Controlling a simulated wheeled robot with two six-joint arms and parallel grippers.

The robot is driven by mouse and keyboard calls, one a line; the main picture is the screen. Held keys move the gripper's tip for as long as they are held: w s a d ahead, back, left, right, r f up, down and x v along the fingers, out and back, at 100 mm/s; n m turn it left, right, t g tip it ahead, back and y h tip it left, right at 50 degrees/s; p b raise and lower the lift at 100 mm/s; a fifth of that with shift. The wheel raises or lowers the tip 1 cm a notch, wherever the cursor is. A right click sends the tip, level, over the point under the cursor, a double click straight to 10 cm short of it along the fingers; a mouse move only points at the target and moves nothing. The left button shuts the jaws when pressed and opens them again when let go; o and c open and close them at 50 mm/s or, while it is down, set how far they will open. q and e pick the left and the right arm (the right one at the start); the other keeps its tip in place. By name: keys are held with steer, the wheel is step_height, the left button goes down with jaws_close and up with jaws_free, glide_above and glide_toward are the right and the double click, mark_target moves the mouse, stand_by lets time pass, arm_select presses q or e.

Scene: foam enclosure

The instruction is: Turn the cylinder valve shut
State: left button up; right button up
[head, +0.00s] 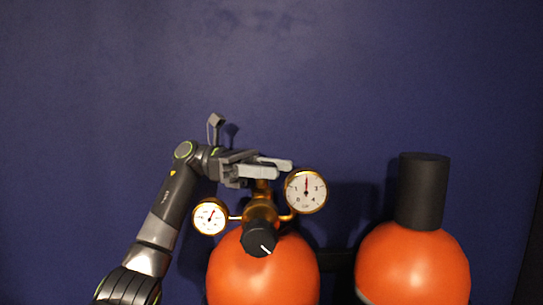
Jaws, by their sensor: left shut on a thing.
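An orange gas cylinder (262,276) stands at the lower middle of the head view. A brass valve and regulator body (261,206) rises from its top, with a black knob (258,239) bearing a white line at the front. My left gripper (273,167) reaches in from the left, level, at the top of the brass valve. It is shut on the top of the cylinder valve; the fingers hide most of the part they hold. How far the valve is turned cannot be seen. My right gripper is not in view.
A round gauge (306,191) sits close to the right of the fingers, and a smaller gauge (210,216) at the left below my wrist. A second orange cylinder (413,266) with a black cap (423,190) stands at right. A plain dark blue wall (350,70) is behind.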

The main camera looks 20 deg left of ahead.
mark_target(270, 165)
arm_select(q)
steer(key=shift+s+r+m+g+y+p, duration=0.15)
steer(key=shift+m+g+y+p, duration=0.5)
steer(key=shift+m+g, duration=0.7)
steer(key=shift+g, duration=0.45)
steer(key=o, duration=1)
steer(key=shift+c, duration=0.2)
steer(key=shift+a+r, duration=0.1)
steer(key=shift+r, duration=0.3)
step_height(270, 165, up, 8)
steer(key=shift+f+b, duration=0.15)
steer(key=shift+b, duration=0.4)
steer(key=shift+r, duration=0.6)
